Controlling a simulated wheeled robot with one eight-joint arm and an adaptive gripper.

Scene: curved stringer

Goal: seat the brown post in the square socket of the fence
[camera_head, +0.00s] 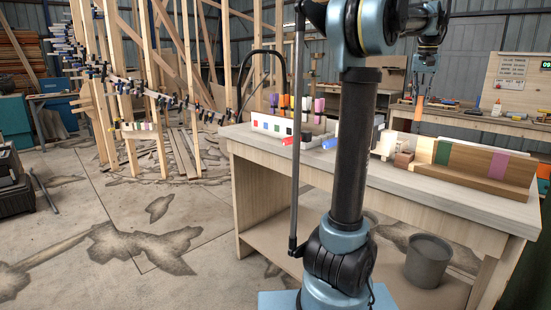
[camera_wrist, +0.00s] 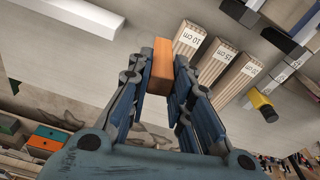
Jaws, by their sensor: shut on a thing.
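My gripper (camera_wrist: 163,72) is shut on the brown post (camera_wrist: 162,62), which looks orange-brown in the wrist view; its two fingers press on opposite sides. In the head view my gripper (camera_head: 427,66) hangs at the upper right, small and far off. The wooden fence (camera_head: 488,168) appears to be the long angled board with green and purple bands at the right of the near bench. Its square socket cannot be made out. The lower end of the held post is not clear.
A near bench (camera_head: 262,145) holds a white rack (camera_head: 272,125) with coloured squares and several upright coloured pieces. A small brown block (camera_head: 403,160) lies by the fence. The wrist view shows wooden pieces with length labels (camera_wrist: 188,38) and a yellow-black item (camera_wrist: 262,106).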

